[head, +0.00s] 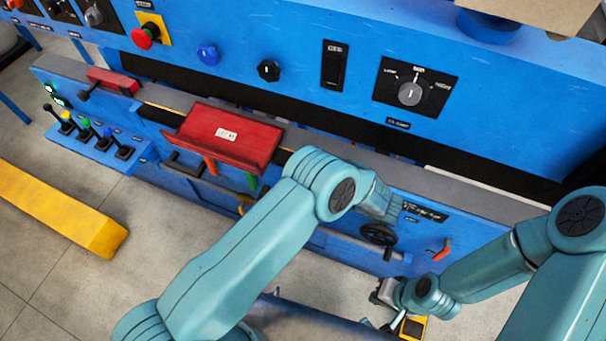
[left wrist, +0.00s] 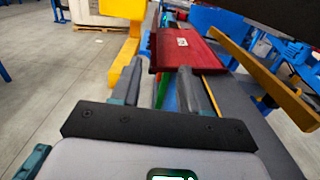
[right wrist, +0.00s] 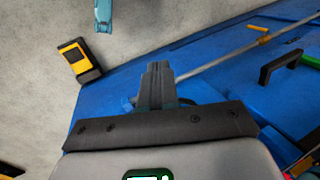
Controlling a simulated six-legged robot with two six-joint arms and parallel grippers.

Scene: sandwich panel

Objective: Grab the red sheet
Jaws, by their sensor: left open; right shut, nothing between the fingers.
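The red sheet (head: 210,137), a shallow red panel with a small white label, lies tilted along the front ledge of the blue machine, left of centre. It also shows in the left wrist view (left wrist: 196,53), just beyond my left fingertips. My left gripper (left wrist: 161,72) is open and empty, with its fingers pointing at the sheet's near end. In the head view the left forearm and wrist hide the left fingers. My right gripper (head: 384,293) is low at the machine's front, well away from the sheet. Its fingers (right wrist: 156,72) are shut and empty.
The blue machine has a red stop button (head: 143,37), a rotary switch (head: 410,93) and several levers at left. A black handwheel (head: 378,234) sits near my left wrist. A yellow beam (head: 60,210) lies at left. A yellow-black box (right wrist: 76,60) is near my right gripper.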

